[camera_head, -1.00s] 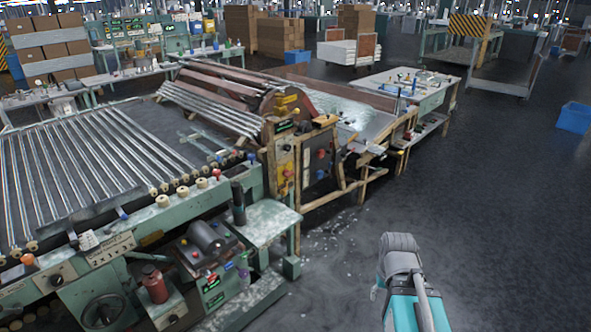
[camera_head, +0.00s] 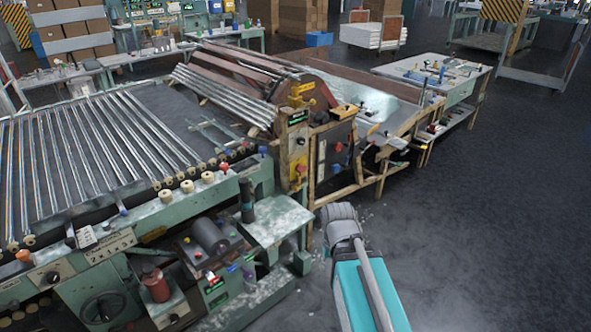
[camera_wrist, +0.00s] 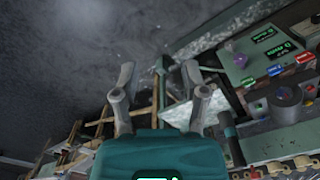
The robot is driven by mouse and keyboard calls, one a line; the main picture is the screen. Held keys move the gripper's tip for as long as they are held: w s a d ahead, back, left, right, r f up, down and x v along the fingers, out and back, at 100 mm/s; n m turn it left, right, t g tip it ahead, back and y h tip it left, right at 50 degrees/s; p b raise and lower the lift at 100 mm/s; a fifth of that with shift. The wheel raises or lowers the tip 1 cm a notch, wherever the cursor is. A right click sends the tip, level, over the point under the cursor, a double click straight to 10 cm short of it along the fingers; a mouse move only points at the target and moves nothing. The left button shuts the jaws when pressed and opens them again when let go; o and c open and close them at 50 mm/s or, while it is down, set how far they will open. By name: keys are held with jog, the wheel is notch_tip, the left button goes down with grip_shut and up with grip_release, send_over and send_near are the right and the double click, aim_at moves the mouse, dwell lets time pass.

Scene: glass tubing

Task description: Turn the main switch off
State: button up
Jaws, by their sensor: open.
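No label that I can read names the main switch. A yellow plate with a red knob (camera_head: 299,170) is on the upright post at the near end of the wooden-framed machine. A green control panel (camera_head: 220,287) with small red, blue and purple controls and lit green labels is on the lower bench; the panel also shows at the upper right of the wrist view (camera_wrist: 262,62). My gripper (camera_wrist: 160,88) is open and empty, its two fingers apart over the floor and bench edge.
A green bench with glass tubes (camera_head: 95,140) fills the left. A grey bench shelf (camera_head: 268,222) juts out beside my arm. A handwheel (camera_head: 103,308) and red bottle (camera_head: 155,286) are at the lower left. The floor (camera_head: 500,220) at right is clear.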

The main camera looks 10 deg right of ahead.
jog(key=shift+d, duration=0.2)
